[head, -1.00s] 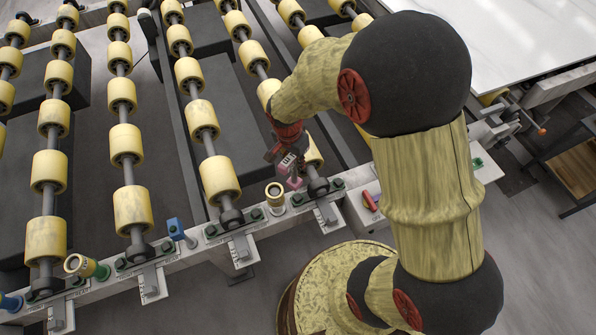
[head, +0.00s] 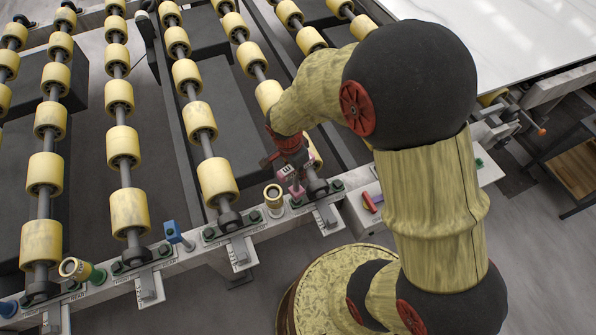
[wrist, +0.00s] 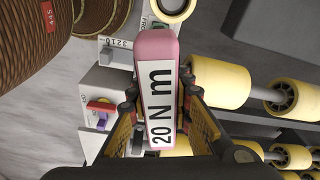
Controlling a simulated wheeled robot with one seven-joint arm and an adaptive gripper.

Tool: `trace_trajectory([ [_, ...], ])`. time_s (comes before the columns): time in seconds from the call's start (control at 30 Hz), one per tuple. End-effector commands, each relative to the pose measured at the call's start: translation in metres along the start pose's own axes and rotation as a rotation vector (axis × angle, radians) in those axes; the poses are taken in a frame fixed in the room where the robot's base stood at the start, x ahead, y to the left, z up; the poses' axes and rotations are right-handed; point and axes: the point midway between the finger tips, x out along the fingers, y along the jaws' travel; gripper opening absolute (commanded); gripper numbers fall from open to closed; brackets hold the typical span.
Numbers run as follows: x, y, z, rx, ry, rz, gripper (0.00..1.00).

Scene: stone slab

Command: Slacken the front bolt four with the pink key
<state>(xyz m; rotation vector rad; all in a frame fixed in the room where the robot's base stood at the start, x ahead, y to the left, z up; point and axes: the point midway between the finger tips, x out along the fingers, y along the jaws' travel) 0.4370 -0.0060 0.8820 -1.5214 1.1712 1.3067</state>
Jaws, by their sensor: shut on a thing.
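My gripper (head: 290,168) is shut on the pink key (head: 297,190), low over the front rail beside the end of the fourth roller line. In the wrist view the pink key (wrist: 157,48) stands between both fingers, its white "20 N m" label facing the camera. Its lower end is hidden there. In the head view it is close to the dark green bolts by that roller end; one bolt (head: 337,185) shows just to its right. I cannot tell whether the key touches a bolt.
A yellow-ended cylinder (head: 273,195) stands on the rail just left of the key. A red-handled switch (head: 371,202) is to the right. Yellow rollers (head: 217,180) lie behind.

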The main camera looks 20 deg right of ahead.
Motion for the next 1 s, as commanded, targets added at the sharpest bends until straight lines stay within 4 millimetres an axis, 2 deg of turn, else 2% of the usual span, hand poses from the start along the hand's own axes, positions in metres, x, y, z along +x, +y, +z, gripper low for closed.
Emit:
trace_trajectory([
  [0.6,0.044,0.0,0.006,-0.001,0.0,0.0,0.0],
  [1.0,0.047,0.0,0.007,0.0,0.0,0.0,0.0],
])
